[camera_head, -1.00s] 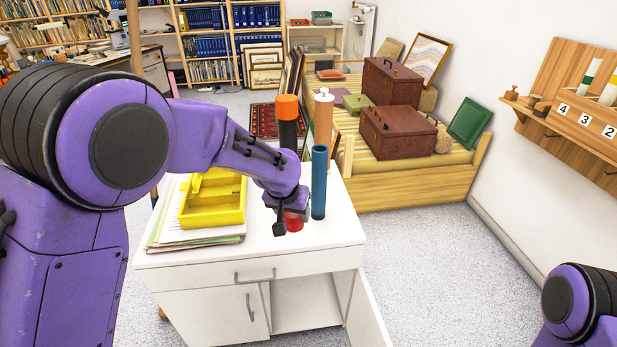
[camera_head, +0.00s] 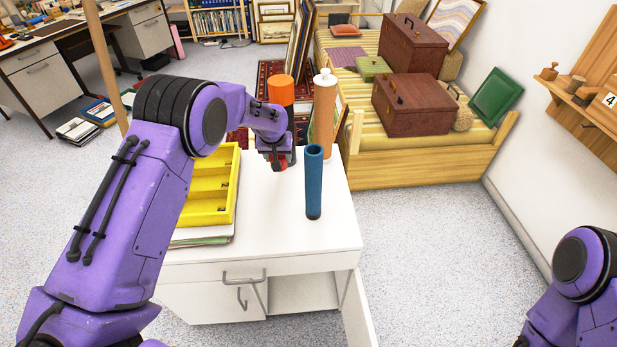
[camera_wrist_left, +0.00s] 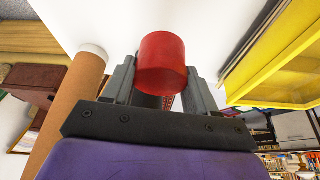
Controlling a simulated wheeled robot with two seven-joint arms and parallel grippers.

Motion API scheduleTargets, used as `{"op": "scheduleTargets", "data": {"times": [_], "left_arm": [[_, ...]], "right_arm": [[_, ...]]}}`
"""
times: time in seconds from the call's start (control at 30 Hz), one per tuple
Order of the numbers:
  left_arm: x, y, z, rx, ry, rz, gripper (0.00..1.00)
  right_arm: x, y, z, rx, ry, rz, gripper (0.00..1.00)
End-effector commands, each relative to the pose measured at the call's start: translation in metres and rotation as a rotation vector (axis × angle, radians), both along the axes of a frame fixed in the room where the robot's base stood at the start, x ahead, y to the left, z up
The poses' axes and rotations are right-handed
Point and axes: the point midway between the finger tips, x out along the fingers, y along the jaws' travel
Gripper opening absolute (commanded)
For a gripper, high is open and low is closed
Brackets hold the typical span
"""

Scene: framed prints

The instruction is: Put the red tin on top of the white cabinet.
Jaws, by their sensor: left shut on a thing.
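The red tin (camera_head: 282,164) is between the fingers of my left gripper (camera_head: 277,160). In the left wrist view, the tin (camera_wrist_left: 161,62) is clasped by the gripper (camera_wrist_left: 160,85), with a finger on each side. The gripper and tin are over the back part of the white cabinet's top (camera_head: 275,225), in front of the orange-capped dark tube. I cannot tell whether the tin touches the top, since its lower side is unclear. My right gripper is out of view; only part of that arm shows at the lower right.
On the cabinet, a blue tube (camera_head: 313,185) stands right of the tin, with a tan tube (camera_head: 323,125) and an orange-capped tube (camera_head: 281,92) behind. A yellow tray (camera_head: 213,190) on papers is at the left. The front middle of the top is clear.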

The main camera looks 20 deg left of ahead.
Motion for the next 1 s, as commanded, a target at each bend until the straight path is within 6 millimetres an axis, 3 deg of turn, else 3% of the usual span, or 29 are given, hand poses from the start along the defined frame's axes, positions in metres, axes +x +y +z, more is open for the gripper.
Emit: {"op": "scheduleTargets", "data": {"times": [0.43, 0.7, 0.73, 0.8, 1.0], "left_arm": [[0.005, -0.013, -0.086, 0.000, 0.006, -0.021, 0.22], [0.004, -0.011, -0.095, -0.001, 0.008, -0.016, 0.22], [0.004, -0.011, -0.096, -0.001, 0.009, -0.016, 0.67], [0.004, -0.011, -0.096, -0.001, 0.008, -0.016, 0.84], [0.004, -0.011, -0.095, -0.001, 0.007, -0.017, 0.84]], "right_arm": [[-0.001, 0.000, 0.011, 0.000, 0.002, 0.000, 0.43], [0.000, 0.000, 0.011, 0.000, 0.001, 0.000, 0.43], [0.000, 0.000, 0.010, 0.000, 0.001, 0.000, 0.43], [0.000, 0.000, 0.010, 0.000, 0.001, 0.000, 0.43], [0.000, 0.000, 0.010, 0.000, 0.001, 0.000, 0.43]]}}
